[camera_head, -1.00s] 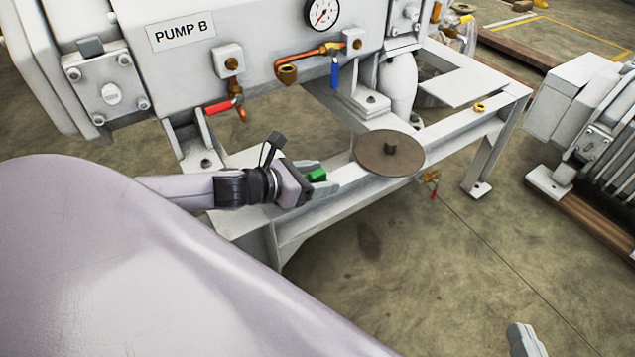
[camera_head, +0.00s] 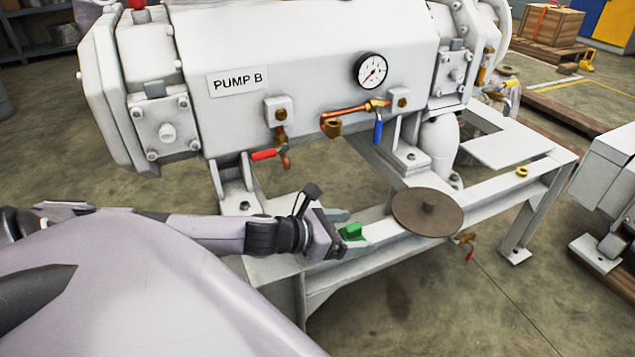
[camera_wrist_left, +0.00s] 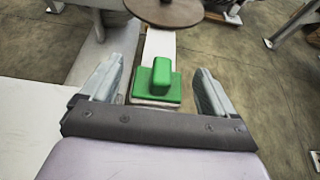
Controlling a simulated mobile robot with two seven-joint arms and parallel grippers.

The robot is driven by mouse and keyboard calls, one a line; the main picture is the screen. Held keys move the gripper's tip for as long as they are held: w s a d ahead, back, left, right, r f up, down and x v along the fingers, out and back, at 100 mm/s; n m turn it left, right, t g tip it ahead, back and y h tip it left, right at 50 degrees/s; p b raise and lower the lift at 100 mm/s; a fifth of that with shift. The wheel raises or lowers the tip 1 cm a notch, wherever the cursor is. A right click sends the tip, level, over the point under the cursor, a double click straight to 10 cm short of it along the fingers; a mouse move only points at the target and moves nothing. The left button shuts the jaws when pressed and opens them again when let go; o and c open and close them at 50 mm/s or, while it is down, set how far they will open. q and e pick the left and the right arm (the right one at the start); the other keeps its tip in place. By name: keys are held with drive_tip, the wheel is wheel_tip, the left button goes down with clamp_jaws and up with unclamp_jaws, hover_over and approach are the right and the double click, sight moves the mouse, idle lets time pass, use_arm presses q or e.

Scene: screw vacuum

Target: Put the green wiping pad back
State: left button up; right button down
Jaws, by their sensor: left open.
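The green wiping pad (camera_head: 352,232) rests on the white frame rail of the pump stand, left of a round brown disc. In the left wrist view the pad (camera_wrist_left: 158,84) is a flat green base with a raised block grip on top. My left gripper (camera_head: 345,227) is at the pad. In the left wrist view its open fingers (camera_wrist_left: 153,90) stand on either side of the pad with a gap on both sides, holding nothing. My right gripper is not seen.
The brown disc (camera_head: 428,212) with a central knob sits on the rail just beyond the pad. Pump B (camera_head: 300,70) rises behind, with a red-handled valve (camera_head: 268,154) and a blue-handled valve (camera_head: 378,131). A small brass ring (camera_head: 522,171) lies farther along the rail.

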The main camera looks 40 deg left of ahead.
sight(345, 232)
use_arm(q)
drive_tip(key=p+v, duration=0.1)
drive_tip(key=v, duration=0.3)
drive_tip(key=shift+s, duration=0.15)
drive_tip(key=shift+p+v, duration=0.4)
drive_tip(key=shift+v, duration=0.65)
drive_tip(key=shift+p+v, duration=0.4)
drive_tip(key=shift+v, duration=0.6)
drive_tip(key=shift+p+v, duration=0.55)
drive_tip(key=shift+v, duration=0.35)
drive_tip(key=shift+s+a+r, duration=0.2)
drive_tip(key=shift+s+r, duration=0.1)
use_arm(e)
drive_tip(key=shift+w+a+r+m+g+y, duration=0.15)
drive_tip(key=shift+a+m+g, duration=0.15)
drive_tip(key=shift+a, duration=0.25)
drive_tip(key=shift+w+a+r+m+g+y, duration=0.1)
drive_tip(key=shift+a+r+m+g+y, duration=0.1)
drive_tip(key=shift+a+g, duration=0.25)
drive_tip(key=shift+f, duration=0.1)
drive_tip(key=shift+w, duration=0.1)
